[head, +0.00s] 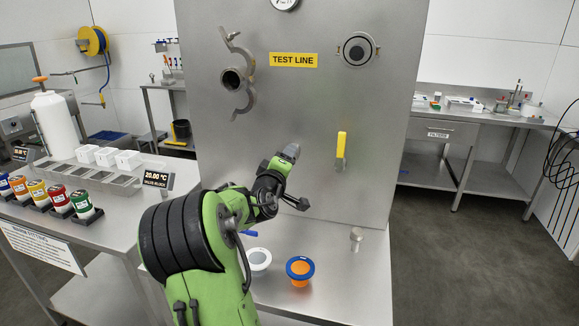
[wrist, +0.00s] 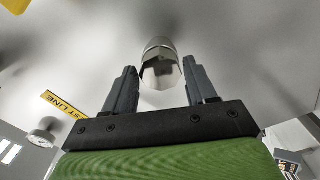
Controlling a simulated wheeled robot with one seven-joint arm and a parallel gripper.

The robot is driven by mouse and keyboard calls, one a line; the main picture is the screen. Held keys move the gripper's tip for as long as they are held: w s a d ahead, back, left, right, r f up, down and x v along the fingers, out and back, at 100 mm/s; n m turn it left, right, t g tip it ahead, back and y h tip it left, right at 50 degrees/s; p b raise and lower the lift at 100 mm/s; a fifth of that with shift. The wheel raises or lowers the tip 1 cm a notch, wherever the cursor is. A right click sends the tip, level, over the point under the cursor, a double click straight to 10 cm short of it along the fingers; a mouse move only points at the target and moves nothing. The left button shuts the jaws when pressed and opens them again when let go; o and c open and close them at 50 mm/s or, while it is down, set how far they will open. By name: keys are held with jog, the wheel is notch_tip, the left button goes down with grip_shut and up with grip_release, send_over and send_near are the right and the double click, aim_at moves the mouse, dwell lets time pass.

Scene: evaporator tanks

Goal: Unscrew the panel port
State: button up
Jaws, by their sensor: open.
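In the wrist view, the panel port (wrist: 160,70) is a shiny metal fitting with a faceted end, standing out from the grey panel (head: 310,110). My gripper (wrist: 160,82) is open, with one dark finger on each side of the port's near end. A gap shows between each finger and the metal, so the port is not gripped. In the head view, my gripper (head: 297,180) is at the lower middle of the panel, and I cannot clearly make out the port behind it.
A yellow valve handle (head: 341,146) is right of my gripper. An open clamp (head: 240,75) and a round port (head: 358,49) are higher up. A white-rimmed cup (head: 259,260), a blue-rimmed orange cup (head: 300,270) and a metal fitting (head: 356,236) stand on the bench below.

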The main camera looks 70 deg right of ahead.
jog(key=m+b, duration=0.6)
jog(key=m, duration=1.6)
jog(key=shift+s, duration=0.2)
jog(key=shift+c, duration=0.4)
jog(key=c, duration=1)
jog(key=n, duration=0.5)
jog(key=shift+w+p, duration=0.1)
jog(key=shift+p, duration=0.25)
grip_shut()
